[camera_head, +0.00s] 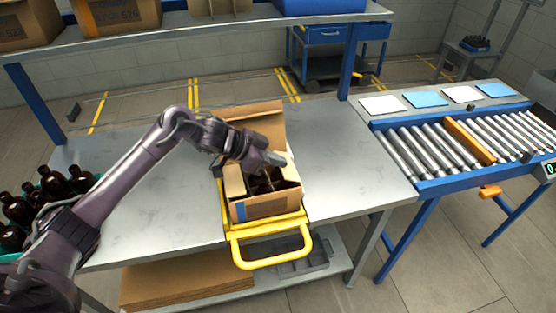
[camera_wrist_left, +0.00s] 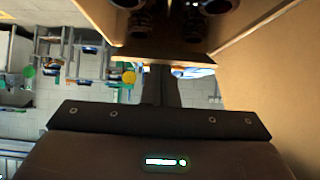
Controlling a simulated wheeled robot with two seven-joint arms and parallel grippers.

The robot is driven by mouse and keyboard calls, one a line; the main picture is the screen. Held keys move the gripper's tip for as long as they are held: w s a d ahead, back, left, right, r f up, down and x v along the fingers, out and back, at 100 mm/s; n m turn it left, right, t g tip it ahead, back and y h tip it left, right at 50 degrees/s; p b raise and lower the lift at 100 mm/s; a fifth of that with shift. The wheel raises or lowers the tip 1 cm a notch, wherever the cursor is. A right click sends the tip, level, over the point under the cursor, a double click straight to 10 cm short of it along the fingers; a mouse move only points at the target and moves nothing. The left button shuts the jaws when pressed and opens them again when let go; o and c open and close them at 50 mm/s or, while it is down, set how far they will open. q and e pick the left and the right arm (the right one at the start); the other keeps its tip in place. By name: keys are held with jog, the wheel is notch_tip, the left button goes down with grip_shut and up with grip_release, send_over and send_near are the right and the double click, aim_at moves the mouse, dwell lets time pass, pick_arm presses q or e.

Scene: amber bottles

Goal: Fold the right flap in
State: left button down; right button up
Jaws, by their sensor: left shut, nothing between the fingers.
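An open cardboard box (camera_head: 265,207) sits in a yellow holder (camera_head: 270,225) on the table. Its back flap (camera_head: 262,122) stands up, and a left flap (camera_head: 234,181) shows at the left side. The right side, with the right flap (camera_head: 291,170), is partly hidden by my left gripper (camera_head: 278,160). That gripper is shut and empty, over the box's right rear part. In the left wrist view its fingers (camera_wrist_left: 161,85) are together, close to cardboard panels (camera_wrist_left: 275,80); I cannot tell whether they touch. Dark bottles (camera_wrist_left: 140,22) show inside the box. My right gripper is out of view.
Amber bottles (camera_head: 55,185) stand in a green crate at the far left. A roller conveyor (camera_head: 440,150) lies to the right, with an orange bar across it. The metal tabletop (camera_head: 350,165) right of the box is clear. The yellow handle (camera_head: 272,255) juts out in front.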

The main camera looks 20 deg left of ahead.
pick_arm(q)
jog(key=shift+s+a+f+t+h+b, duration=0.2)
jog(key=shift+a+f+t+h+b, duration=0.1)
jog(key=shift+f+h+b, duration=0.15)
jog(key=shift+s+a+f+t+h+b, duration=0.15)
jog(key=shift+f+t+h+b, duration=0.15)
jog(key=shift+f+b, duration=0.2)
jog(key=shift+s+a+f+t+h+b, duration=0.1)
jog(key=shift+a+f+t+h+b, duration=0.1)
jog(key=shift+f+h+b, duration=0.25)
jog(key=shift+r+t+b, duration=0.1)
jog(key=shift+t+b, duration=0.2)
jog(key=shift+b, duration=0.05)
jog(key=shift+r, duration=0.15)
